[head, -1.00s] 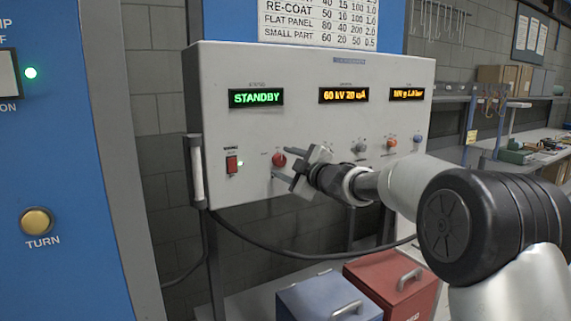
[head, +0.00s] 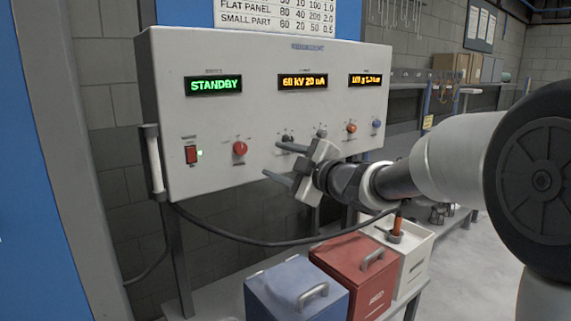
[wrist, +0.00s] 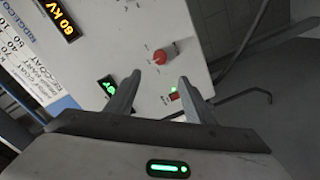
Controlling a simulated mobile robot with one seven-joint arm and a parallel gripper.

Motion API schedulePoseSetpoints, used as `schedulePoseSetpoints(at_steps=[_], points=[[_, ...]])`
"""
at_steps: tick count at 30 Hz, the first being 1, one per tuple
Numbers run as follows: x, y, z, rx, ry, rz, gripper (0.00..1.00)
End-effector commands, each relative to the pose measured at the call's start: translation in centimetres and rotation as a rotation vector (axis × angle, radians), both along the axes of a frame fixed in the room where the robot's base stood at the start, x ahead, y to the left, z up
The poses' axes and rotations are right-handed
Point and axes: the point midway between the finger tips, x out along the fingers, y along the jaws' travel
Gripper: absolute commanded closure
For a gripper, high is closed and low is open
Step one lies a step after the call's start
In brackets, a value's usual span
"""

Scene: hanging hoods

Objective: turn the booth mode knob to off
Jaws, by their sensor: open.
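A grey control panel (head: 175,75) carries a row of knobs below its displays. At the left is a red knob (head: 240,148), also seen in the wrist view (wrist: 158,57). To its right are a dark knob (head: 288,138), an orange knob (head: 351,128) and a blue knob (head: 376,123). The labels are too small to read, so I cannot tell which is the mode knob. The left display (head: 213,86) reads STANDBY. My gripper (head: 278,162) is open and empty in front of the panel, right of the red knob. In the wrist view its fingers (wrist: 160,76) point towards the red knob, apart from it.
A red rocker switch (head: 191,154) with a green light is at the panel's lower left, near a side handle (head: 154,160). Blue (head: 290,285), red (head: 350,265) and white (head: 408,260) boxes stand below. A black cable (head: 235,238) hangs under the panel.

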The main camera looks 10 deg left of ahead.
Motion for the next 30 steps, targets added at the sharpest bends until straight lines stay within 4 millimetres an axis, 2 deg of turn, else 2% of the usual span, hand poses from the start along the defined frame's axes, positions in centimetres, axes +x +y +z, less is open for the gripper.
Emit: schedulePoseSetpoints(at_steps=[3, 7, 17, 20, 23, 26, 27, 29, 30], points=[[-1.0, -1.3, 0.1, -0.001, 0.0, -0.001, 0.52], [-1.5, -1.9, 0.1, -0.001, 0.0, 0.001, 0.52], [-1.6, -2.0, 0.1, 0.0, 0.0, -0.001, 0.52], [-1.4, -3.1, 0.6, -0.001, 0.012, -0.048, 0.52], [-1.0, -6.8, 1.4, 0.002, 0.064, -0.197, 0.52], [-1.8, -13.2, 1.8, 0.023, 0.17, -0.434, 0.52], [-2.7, -16.1, 1.6, 0.04, 0.227, -0.536, 0.52], [-4.6, -20.3, 0.9, 0.072, 0.321, -0.682, 0.52], [-6.3, -22.8, 0.2, 0.095, 0.386, -0.771, 0.52]])
